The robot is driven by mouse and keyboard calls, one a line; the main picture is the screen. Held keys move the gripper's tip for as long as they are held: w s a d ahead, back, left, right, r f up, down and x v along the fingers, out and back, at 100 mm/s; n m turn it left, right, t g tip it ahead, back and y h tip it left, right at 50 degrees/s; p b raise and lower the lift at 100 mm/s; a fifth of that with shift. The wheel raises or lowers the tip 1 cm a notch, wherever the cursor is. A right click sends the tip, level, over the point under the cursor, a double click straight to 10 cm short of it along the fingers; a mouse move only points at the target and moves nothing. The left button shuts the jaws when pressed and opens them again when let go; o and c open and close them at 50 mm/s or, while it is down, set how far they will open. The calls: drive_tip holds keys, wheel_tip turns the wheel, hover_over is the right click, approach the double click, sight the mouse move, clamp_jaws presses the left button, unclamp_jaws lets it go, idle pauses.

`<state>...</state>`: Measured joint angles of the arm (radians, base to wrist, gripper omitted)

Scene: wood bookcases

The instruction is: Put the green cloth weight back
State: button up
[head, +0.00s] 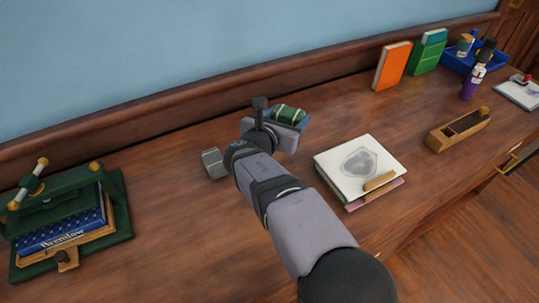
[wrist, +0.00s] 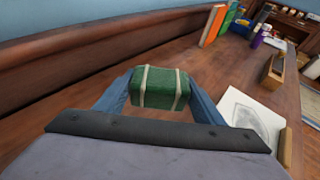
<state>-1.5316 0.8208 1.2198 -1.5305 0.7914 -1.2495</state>
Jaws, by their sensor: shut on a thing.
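The green cloth weight (wrist: 160,88) is a small green block with two pale bands. My gripper (wrist: 158,92) is shut on it, with one blue finger on each side. In the head view the weight (head: 288,114) shows just beyond my wrist, near the back of the wooden desk, and my gripper (head: 287,120) is partly hidden by my own arm. The weight looks held above the desk top, but the exact gap below it cannot be told.
A green book press (head: 118,208) holding books stands at the left. A grey hexagonal block (head: 213,163) lies beside my wrist. Papers with a drawing (head: 345,160), a wooden box (head: 440,139), upright orange book (head: 392,66) and blue tray (head: 455,60) are to the right. Bare desk lies between.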

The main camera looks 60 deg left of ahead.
drive_tip(key=s+a+n+g+y, duration=0.1)
drive_tip(key=s+a, duration=0.1)
drive_tip(key=s, duration=0.2)
drive_tip(key=shift+s+f+b, duration=0.15)
drive_tip(key=shift+f+b, duration=0.25)
drive_tip(key=shift+f, duration=4.55)
drive_tip(key=shift+f, duration=0.1)
drive_tip(key=shift+f, duration=0.15)
drive_tip(key=o, duration=1.6)
drive_tip(key=shift+o, duration=0.2)
drive_tip(key=b+v, duration=0.1)
drive_tip(key=v, duration=1.1)
